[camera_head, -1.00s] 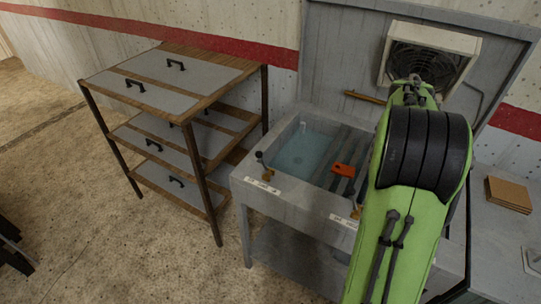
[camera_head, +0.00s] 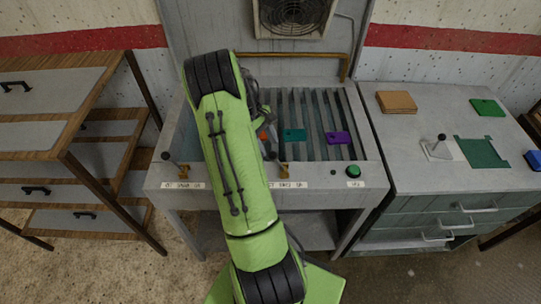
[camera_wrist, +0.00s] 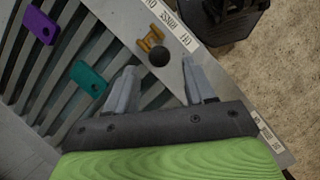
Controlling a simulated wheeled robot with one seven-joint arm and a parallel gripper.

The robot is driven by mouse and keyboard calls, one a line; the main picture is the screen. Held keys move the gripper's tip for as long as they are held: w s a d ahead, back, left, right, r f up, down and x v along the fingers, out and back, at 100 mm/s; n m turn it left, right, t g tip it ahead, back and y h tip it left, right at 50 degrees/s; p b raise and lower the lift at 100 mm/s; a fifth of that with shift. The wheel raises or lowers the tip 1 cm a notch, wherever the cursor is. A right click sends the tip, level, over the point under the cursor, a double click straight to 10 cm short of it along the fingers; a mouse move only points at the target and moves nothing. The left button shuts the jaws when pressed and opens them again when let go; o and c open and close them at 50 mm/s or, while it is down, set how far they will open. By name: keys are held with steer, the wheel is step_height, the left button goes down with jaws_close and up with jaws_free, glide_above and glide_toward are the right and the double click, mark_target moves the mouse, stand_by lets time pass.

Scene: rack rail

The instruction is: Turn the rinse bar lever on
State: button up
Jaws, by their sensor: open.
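The rinse bar lever has a brass base (camera_head: 284,169) at the middle of the sink's front ledge, above its label (camera_head: 287,184). In the wrist view its black knob (camera_wrist: 159,56) shows beside the brass fitting (camera_wrist: 149,39), near a strip reading "RINSE" (camera_wrist: 172,22). My gripper (camera_wrist: 160,68) is open and empty. In the wrist view the knob appears between and just beyond its two fingertips; I cannot tell whether they touch it. In the head view my arm hides most of the gripper and part of the lever.
A second lever (camera_head: 168,158) stands at the ledge's left, and a green button (camera_head: 353,171) at its right. Teal (camera_head: 294,135) and purple (camera_head: 338,138) pieces lie on the slatted rack. A counter (camera_head: 410,140) stands right, a wooden shelf unit (camera_head: 90,150) left.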

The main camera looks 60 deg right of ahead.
mark_target(272, 152)
steer(key=x, duration=0.5)
steer(key=shift+s+r, duration=0.1)
steer(key=shift+s, duration=0.1)
steer(key=shift+f, duration=0.3)
steer(key=shift+c, duration=0.2)
jaws_close()
